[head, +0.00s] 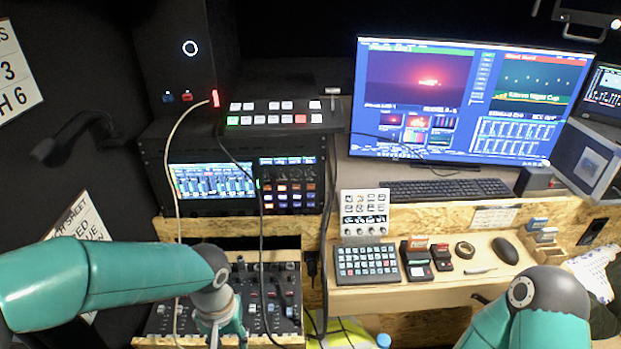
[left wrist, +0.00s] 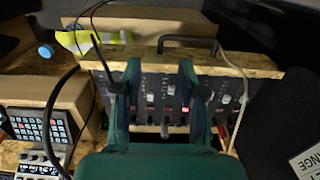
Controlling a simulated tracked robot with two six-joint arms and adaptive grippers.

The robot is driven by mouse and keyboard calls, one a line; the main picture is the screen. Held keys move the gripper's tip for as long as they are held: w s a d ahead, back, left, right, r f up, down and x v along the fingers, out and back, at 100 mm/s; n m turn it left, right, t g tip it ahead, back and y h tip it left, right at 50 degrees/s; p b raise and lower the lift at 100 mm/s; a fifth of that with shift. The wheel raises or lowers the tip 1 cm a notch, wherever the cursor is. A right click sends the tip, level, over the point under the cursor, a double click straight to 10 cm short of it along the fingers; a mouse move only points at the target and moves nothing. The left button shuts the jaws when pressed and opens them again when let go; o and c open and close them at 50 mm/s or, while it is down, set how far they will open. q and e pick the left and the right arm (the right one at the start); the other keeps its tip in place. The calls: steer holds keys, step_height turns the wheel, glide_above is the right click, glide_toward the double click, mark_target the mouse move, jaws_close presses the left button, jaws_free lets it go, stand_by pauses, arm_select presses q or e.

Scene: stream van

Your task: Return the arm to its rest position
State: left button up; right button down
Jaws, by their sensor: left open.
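My left arm comes in from the left in the head view, with its gripper (head: 222,335) pointing down at the bottom edge, partly cut off. In the left wrist view the two green fingers of this gripper (left wrist: 160,85) stand apart with nothing between them. They are in front of a mixer panel (left wrist: 170,92) with knobs and faders. The same mixer panel (head: 270,300) shows below the rack in the head view. I cannot tell whether the fingers touch it. My right arm shows at the lower right, but its gripper is out of view.
A white cable (head: 172,140) and black cables hang in front of the rack. A monitor (head: 460,100) and keyboard (head: 445,189) stand on the desk. A button pad (head: 367,264), a tape roll (head: 464,250) and a mouse (head: 505,250) lie on the lower shelf.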

arm_select(q)
steer(key=s+d+f+n+g+h, duration=0.1)
steer(key=s+d+f+h, duration=0.1)
steer(key=s+f, duration=0.75)
steer(key=s+d+f+n+g+h, duration=0.1)
steer(key=s+d+f+g+h, duration=0.1)
steer(key=s+f, duration=0.75)
steer(key=w+f+t, duration=0.3)
steer(key=w, duration=0.4)
steer(key=shift+w+a+f+m+t, duration=0.25)
steer(key=shift+w+a+m+t, duration=0.1)
steer(key=shift+a+m+t, duration=0.05)
steer(key=shift+a, duration=0.15)
